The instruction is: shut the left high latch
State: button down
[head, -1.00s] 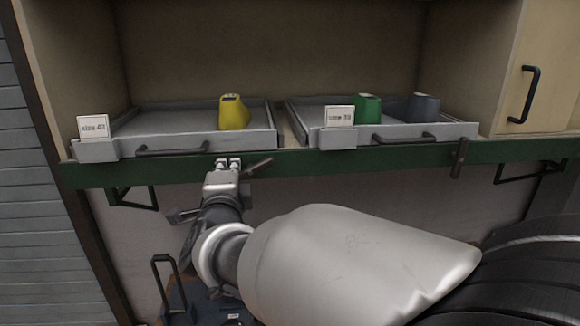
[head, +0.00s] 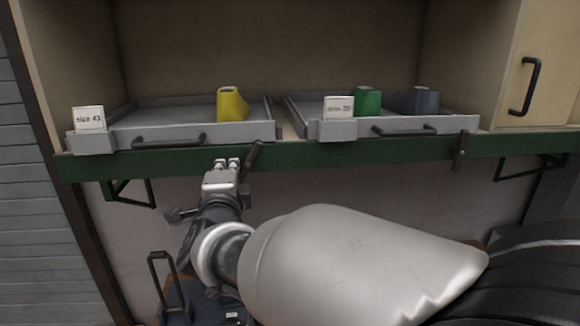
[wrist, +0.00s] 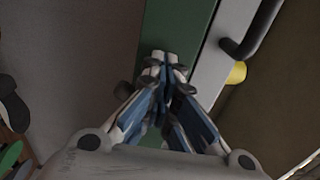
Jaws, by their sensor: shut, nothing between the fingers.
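The left latch (head: 254,155), a dark bar on the green rail (head: 330,156), stands steeply tilted, its top leaning right. Its upper end reaches the bottom of the left tray's (head: 192,142) front, near the right corner. My gripper (head: 227,163) is shut and empty, in front of the rail just left of the latch; I cannot tell whether they touch. In the wrist view my gripper (wrist: 163,70) has its fingertips together over the green rail (wrist: 178,25). The right latch (head: 459,151) hangs upright across the rail, up against the right tray (head: 340,130).
The left tray holds a yellow last (head: 231,103); the right one holds a green last (head: 367,101) and a grey last (head: 424,100). A cabinet door with a dark handle (head: 525,87) is at the right.

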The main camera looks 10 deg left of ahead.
jog(key=shift+d, duration=0.1)
jog(key=shift+d+f+b, duration=0.3)
jog(key=shift+f+b, duration=0.25)
jog(key=shift+b, duration=0.4)
jog(key=a+b+v, duration=0.1)
jog(key=v, duration=0.8)
jog(key=shift+s, duration=0.1)
dwell(0.4)
